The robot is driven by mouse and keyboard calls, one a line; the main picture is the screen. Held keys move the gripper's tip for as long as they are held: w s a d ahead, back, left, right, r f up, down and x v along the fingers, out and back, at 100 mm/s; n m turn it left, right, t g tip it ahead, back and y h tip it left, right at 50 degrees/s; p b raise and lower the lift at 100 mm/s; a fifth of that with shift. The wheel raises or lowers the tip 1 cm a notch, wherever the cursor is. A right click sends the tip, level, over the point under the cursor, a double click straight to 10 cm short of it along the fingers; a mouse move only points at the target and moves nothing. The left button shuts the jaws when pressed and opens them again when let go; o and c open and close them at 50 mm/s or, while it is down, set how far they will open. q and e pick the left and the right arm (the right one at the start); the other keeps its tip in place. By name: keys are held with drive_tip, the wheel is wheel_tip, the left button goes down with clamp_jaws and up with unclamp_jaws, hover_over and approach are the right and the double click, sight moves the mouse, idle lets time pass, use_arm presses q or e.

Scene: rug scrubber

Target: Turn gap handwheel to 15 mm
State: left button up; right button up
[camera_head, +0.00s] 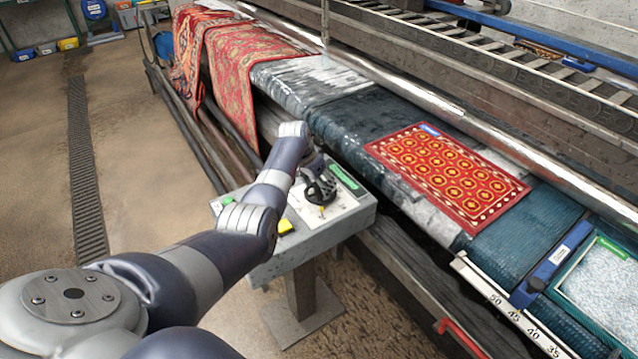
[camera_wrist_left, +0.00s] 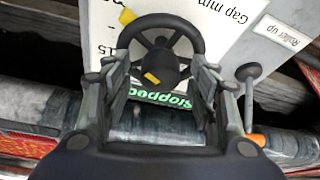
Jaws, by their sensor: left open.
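The black gap handwheel (camera_wrist_left: 190,32) sits on a white dial plate (camera_wrist_left: 102,38) marked "Gap mm" in the left wrist view. A yellow mark (camera_wrist_left: 127,16) is at the wheel's upper left rim, and a yellow piece (camera_wrist_left: 152,77) is near its hub. The number 15 shows at the plate's left; other numbers are mostly hidden. My left gripper (camera_wrist_left: 160,70) is open, its fingers on either side of the wheel; I cannot tell if they touch it. In the head view the wheel (camera_head: 323,190) is on the grey control box (camera_head: 330,232), under my left gripper (camera_head: 314,168).
A lever (camera_wrist_left: 248,75) stands beside the plate near a "Roller up" label (camera_wrist_left: 283,33). A green "Stopped" display (camera_wrist_left: 160,100) lies past the wheel. A red patterned rug (camera_head: 445,175) lies on the dark bed behind the box. The floor at left is clear.

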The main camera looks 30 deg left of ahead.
use_arm(q)
drive_tip(key=c, duration=1.1)
drive_tip(key=shift+o, duration=0.2)
drive_tip(key=n+y+p, duration=0.1)
drive_tip(key=n+p, duration=0.1)
drive_tip(key=shift+d+r+n, duration=0.1)
drive_tip(key=shift+n, duration=0.2)
drive_tip(key=n+y+p, duration=0.1)
drive_tip(key=n, duration=0.1)
drive_tip(key=shift+n, duration=0.3)
drive_tip(key=n, duration=0.1)
drive_tip(key=n+y, duration=0.1)
drive_tip(key=shift+d+f+n+g, duration=0.2)
drive_tip(key=shift+n+g, duration=0.1)
drive_tip(key=shift+g, duration=0.1)
drive_tip(key=shift+n+g+y+b, duration=0.5)
drive_tip(key=shift+n+b, duration=0.75)
drive_tip(key=shift+n, duration=0.85)
